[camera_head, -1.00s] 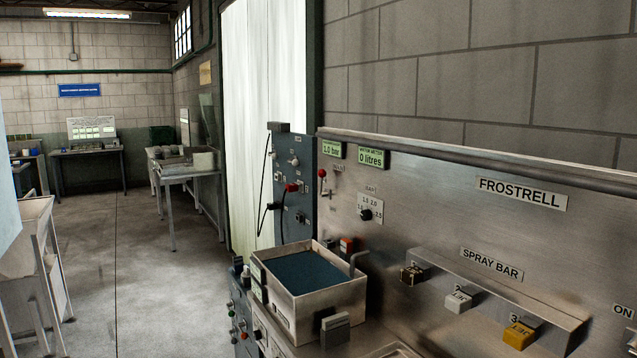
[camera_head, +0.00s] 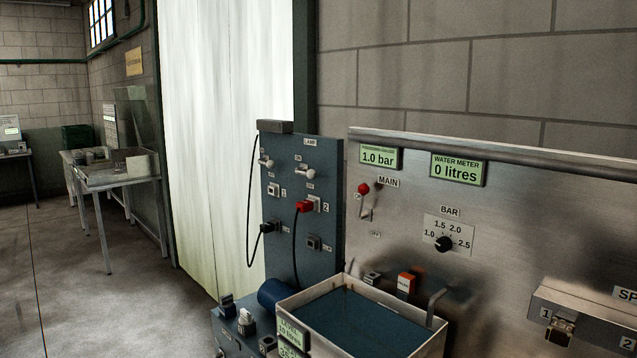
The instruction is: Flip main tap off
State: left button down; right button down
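The main tap (camera_head: 365,201) is a small metal lever with a red ball knob, mounted on the steel panel beside the label "MAIN" (camera_head: 388,182). Its red knob points up. A small tag (camera_head: 375,234) below the lever is too blurred to read surely. The pressure display (camera_head: 379,158) above reads 1.0 bar and the water meter (camera_head: 458,169) reads 0 litres. Neither of my grippers is in view.
A steel basin (camera_head: 428,340) with dark contents and a bent spout (camera_head: 437,300) stands below the tap. A bar dial (camera_head: 444,244) is to the right. Open floor (camera_head: 80,280) lies at left.

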aim_at(364, 189)
jog(key=i+j, duration=0.2)
jog(key=j, duration=0.15)
jog(key=i+j+z, duration=0.1)
jog(key=j, duration=0.2)
jog(key=i+j, duration=0.2)
jog(key=j, duration=0.15)
jog(key=i+j+z, duration=0.1)
jog(key=j, duration=0.25)
jog(key=i+j+z, duration=0.1)
jog(key=i+j, duration=0.15)
jog(key=j, duration=0.15)
jog(key=i+j, duration=0.1)
jog(key=j, duration=0.25)
jog(key=i+j+z, duration=0.1)
jog(key=j, duration=0.3)
jog(key=i+j, duration=0.2)
jog(key=j, duration=0.15)
